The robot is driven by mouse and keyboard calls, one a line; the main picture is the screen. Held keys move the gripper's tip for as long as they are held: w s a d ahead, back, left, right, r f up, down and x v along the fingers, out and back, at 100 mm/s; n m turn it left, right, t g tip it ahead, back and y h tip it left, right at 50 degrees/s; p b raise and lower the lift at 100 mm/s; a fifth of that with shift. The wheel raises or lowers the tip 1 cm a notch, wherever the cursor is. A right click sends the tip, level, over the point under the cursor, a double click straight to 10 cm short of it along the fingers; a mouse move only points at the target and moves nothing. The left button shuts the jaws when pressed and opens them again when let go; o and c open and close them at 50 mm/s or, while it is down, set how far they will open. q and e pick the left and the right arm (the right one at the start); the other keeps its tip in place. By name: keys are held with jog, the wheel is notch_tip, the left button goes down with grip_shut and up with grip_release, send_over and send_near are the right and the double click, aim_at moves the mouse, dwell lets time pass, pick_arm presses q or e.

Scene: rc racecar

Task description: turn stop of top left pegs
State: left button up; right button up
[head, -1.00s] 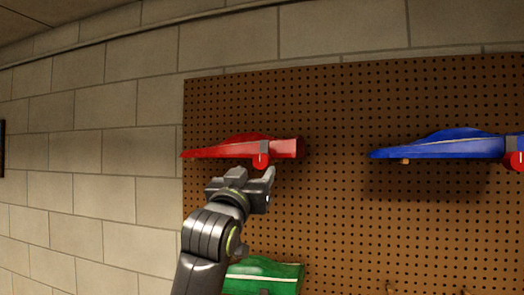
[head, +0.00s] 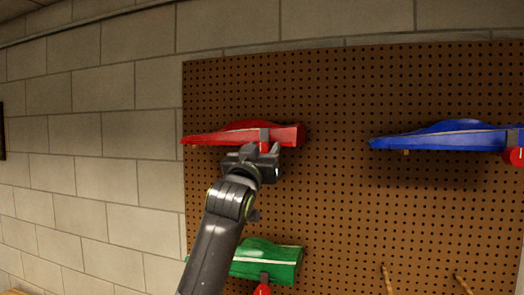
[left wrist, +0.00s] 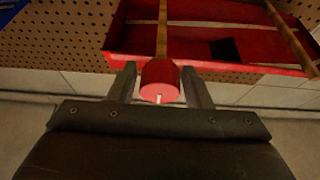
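The red car (head: 225,136) rests on the top left pegs of the pegboard. In the left wrist view the round red stop (left wrist: 160,80), with a short white mark, sits at the front of a wooden peg (left wrist: 162,35). My left gripper (left wrist: 160,85) is open, with one finger on each side of the stop. Narrow gaps show between the fingers and the stop. A second wooden peg (left wrist: 290,40) shows at the right. My right gripper is out of view.
A blue car (head: 440,138) with a red stop (head: 514,156) hangs at the right of the brown pegboard (head: 340,200). Bare pegs (head: 388,278) stick out at the lower right.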

pick_arm(q)
jog(key=c, duration=0.7)
